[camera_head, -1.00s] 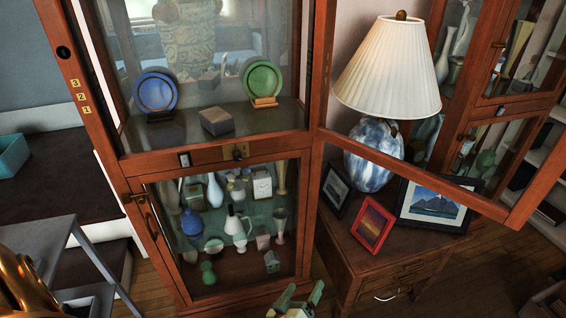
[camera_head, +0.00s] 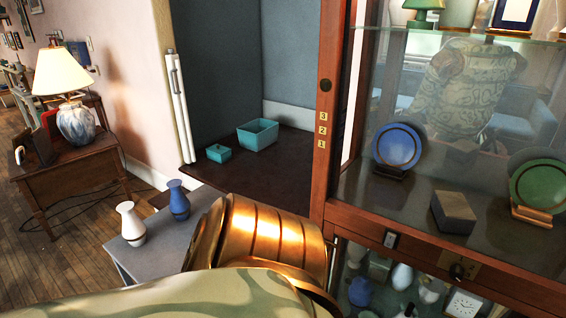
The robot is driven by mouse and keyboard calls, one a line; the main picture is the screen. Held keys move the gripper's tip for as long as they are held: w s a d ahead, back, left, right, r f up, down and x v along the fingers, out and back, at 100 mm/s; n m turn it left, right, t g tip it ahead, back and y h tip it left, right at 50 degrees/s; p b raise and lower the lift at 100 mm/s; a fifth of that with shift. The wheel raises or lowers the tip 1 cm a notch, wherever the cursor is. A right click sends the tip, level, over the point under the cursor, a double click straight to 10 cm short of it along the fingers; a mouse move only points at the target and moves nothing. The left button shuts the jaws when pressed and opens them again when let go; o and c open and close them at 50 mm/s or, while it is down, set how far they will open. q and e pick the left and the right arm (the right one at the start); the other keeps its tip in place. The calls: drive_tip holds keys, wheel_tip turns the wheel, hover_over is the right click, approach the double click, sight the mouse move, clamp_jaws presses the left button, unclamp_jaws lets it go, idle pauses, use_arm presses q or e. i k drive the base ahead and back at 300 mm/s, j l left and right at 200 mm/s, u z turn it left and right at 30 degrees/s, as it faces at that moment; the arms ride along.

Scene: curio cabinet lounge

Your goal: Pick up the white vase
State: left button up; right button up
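A white vase (camera_head: 131,223) stands upright at the left edge of a grey side table (camera_head: 166,238). A blue vase (camera_head: 177,199) stands just behind it to the right, apart from it. Another white vase (camera_head: 402,276) shows in the lower part of the wooden cabinet (camera_head: 332,190), at the bottom right. A gold and pale green patterned part of my arm fills the bottom middle and covers the right part of the side table. Neither gripper shows, so their distance to the vases cannot be told.
The cabinet holds a blue plate (camera_head: 398,147), a green plate (camera_head: 540,186) and a grey box (camera_head: 453,212). Teal boxes (camera_head: 258,134) sit on a dark surface behind. A lamp (camera_head: 76,122) stands on a wooden table (camera_head: 72,179) at the left. Wooden floor lies open between.

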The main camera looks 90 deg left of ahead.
sight(133, 230)
drive_tip(key=j+u, duration=0.1)
drive_tip(key=u, duration=0.4)
drive_tip(key=i+j+u, duration=0.1)
drive_tip(key=u, duration=0.35)
drive_tip(key=i+u, duration=0.15)
drive_tip(key=u, duration=0.35)
drive_tip(key=i+u, duration=0.1)
drive_tip(key=u, duration=0.35)
